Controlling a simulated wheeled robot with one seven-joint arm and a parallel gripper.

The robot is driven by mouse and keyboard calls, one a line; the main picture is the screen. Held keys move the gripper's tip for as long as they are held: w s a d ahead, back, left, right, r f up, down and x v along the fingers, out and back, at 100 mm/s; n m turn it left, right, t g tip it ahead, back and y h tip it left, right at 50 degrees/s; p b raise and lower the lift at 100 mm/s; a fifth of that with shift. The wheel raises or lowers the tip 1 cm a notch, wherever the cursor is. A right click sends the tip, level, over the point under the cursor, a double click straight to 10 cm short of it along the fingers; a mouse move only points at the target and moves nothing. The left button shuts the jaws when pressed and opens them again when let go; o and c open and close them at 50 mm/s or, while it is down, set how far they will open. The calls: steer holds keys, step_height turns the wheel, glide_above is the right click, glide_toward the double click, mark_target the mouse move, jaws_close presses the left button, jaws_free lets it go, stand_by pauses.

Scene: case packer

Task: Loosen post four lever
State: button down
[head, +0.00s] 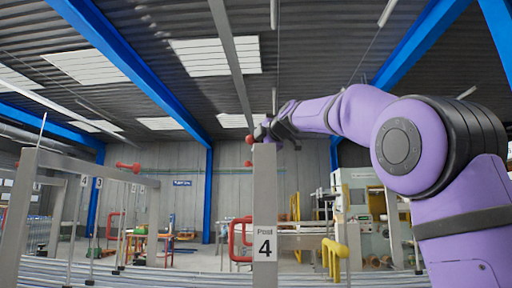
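Post four (264,185) is a grey upright post in the middle of the head view, with a white label (264,246) reading "Post 4". Small red knobs, seemingly part of its lever (249,139), show just left of the post near its top. My purple arm reaches in from the right. My dark gripper (268,131) is at the top of the post, close to the red parts. The gripper is small and seen from behind, so its fingers and any contact with the lever cannot be made out.
A grey frame (95,165) with a red lever (128,167) and numbered posts stands at left. Red tubular guards (240,240) and a yellow one (335,257) stand beyond post four. A pale machine (372,215) stands at back right. Metal rails run along the bottom.

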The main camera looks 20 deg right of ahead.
steer(key=shift+s+d+n+g+y, duration=0.15)
steer(key=shift+n+y, duration=0.2)
steer(key=shift+y, duration=0.1)
steer(key=shift+s+d+n+g+y, duration=0.1)
steer(key=shift+d+n+g+y, duration=0.05)
steer(key=shift+n+y, duration=0.25)
steer(key=shift+y, duration=0.25)
steer(key=c, duration=1.1)
jaws_free()
steer(key=shift+d, duration=0.1)
steer(key=shift+o, duration=0.2)
steer(key=shift+s, duration=0.1)
steer(key=v, duration=1)
steer(key=shift+s+r, duration=0.15)
steer(key=shift+s, duration=0.15)
steer(key=shift+d, duration=0.1)
